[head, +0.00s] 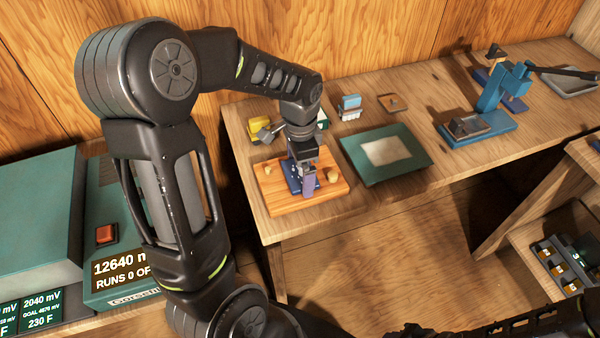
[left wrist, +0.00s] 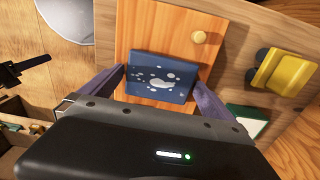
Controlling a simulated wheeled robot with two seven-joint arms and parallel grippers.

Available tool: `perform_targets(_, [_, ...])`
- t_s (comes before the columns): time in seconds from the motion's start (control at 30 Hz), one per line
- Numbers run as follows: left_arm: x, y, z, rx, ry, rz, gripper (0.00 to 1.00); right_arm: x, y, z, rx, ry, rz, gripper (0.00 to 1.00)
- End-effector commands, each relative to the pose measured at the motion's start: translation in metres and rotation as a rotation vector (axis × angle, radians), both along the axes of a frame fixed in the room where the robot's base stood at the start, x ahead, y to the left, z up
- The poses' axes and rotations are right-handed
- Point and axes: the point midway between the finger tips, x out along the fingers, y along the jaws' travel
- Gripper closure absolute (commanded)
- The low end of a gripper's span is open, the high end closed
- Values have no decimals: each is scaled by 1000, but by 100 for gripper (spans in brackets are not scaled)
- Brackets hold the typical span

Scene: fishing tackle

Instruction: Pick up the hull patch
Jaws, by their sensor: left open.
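The hull patch appears to be the flat blue piece with white blotches (left wrist: 161,78), lying on an orange wooden board (left wrist: 150,30). In the head view the blue piece (head: 291,183) shows partly behind my gripper. My left gripper (head: 307,190) points down over the board. Its fingers (left wrist: 160,92) are open, one on each side of the blue piece; I cannot tell whether they touch it. My right arm (head: 490,328) enters low at the right; its fingers cannot be made out.
Round wooden knobs (left wrist: 199,37) stand on the board beside the blue piece. A yellow object (head: 259,127) is behind the board. A green mat with a pale sheet (head: 360,173) lies to its right, and a blue press (head: 490,100) stands farther right. Bare bench lies between mat and press.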

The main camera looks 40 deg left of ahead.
Motion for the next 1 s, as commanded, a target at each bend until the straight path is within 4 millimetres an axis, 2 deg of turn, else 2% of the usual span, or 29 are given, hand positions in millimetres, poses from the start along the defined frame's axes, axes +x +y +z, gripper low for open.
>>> perform_targets(0.3, [0, 0, 0, 0, 0, 0, 2, 0, 0, 0, 0, 0, 0, 64])
perform_targets(1.0, [0, 0, 0, 0, 0, 0, 59, 0, 0, 0, 0, 0, 0, 64])
